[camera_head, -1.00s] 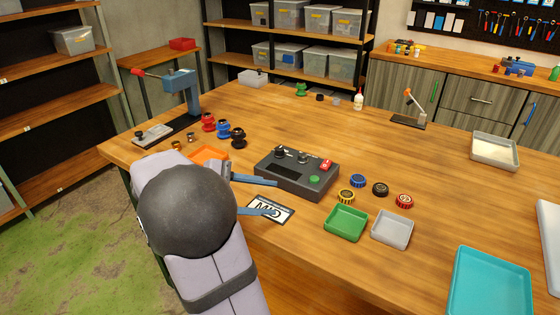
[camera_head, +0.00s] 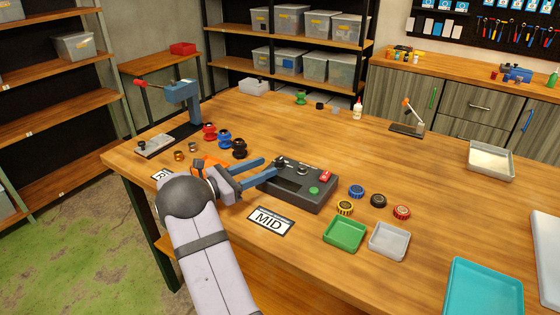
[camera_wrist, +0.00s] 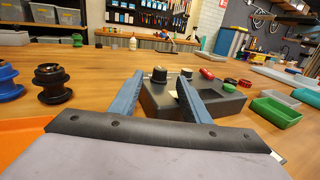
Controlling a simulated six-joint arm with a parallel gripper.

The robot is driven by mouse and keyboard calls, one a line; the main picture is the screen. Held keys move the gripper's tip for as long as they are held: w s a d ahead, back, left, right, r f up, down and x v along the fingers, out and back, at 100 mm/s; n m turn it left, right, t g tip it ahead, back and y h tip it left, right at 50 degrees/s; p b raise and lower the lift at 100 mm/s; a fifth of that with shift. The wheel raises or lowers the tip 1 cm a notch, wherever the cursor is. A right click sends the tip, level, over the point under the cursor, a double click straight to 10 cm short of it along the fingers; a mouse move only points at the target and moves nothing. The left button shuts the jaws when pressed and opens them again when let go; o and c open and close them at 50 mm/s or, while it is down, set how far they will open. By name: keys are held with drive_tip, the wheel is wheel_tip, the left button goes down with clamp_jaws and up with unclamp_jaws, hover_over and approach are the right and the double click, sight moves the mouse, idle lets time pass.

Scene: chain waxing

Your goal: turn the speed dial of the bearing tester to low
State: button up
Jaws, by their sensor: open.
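The bearing tester (camera_head: 297,192) is a dark grey box on the wooden table, with black knobs, a red part and a green button (camera_head: 313,190) on top. My gripper (camera_head: 268,167) is open and empty at the tester's left end, its blue fingers pointing at the left knob (camera_head: 280,161). In the wrist view that knob (camera_wrist: 159,75) shows between the two fingers (camera_wrist: 157,82), ahead of them and apparently untouched. A second knob (camera_wrist: 186,73) stands to its right. I cannot read the dial's setting or labels.
A card reading MID (camera_head: 270,221) lies in front of the tester. Another card (camera_head: 161,174) is partly hidden by my arm. Black (camera_head: 239,148), blue and red spools stand behind my gripper, by an orange tray (camera_head: 208,163). Green (camera_head: 344,234) and grey trays lie at right.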

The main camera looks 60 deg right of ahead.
sight(276, 163)
drive_tip(key=shift+p+x, duration=0.8)
drive_tip(key=shift+x, duration=2.6)
drive_tip(key=c, duration=1)
